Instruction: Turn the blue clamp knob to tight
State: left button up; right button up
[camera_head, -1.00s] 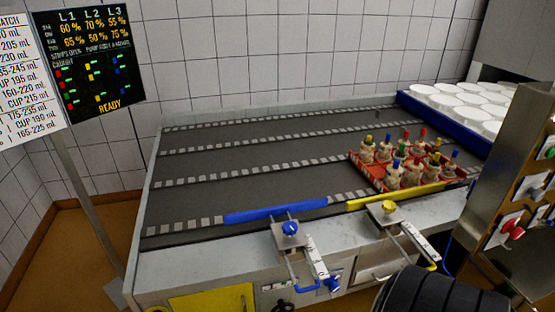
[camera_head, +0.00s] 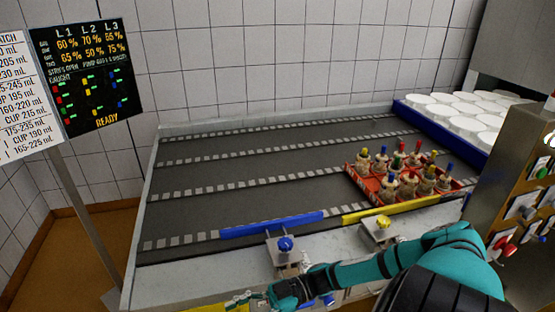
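A second blue part (camera_head: 328,300) shows lower down, mostly hidden behind my teal arm. I cannot tell which way either is turned, or which is the clamp knob. My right arm comes in from the lower right, and its gripper (camera_head: 242,302) is at the bottom edge, left of and below the upper knob and apart from it. Its fingers are too small and cut off to read. My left gripper is not in view.
A yellow bar (camera_head: 391,210) with a yellow knob (camera_head: 382,222) stands right of the blue one. A red crate (camera_head: 371,194) of several capped bottles is on the conveyor. A blue-edged tray (camera_head: 440,138) of white moulds and a control panel (camera_head: 530,190) are at right.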

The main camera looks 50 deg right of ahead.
aim_at(286, 245)
jog(key=i+l, duration=0.1)
jog(key=l, duration=1.3)
jog(key=i+l, duration=0.15)
jog(key=l, duration=0.55)
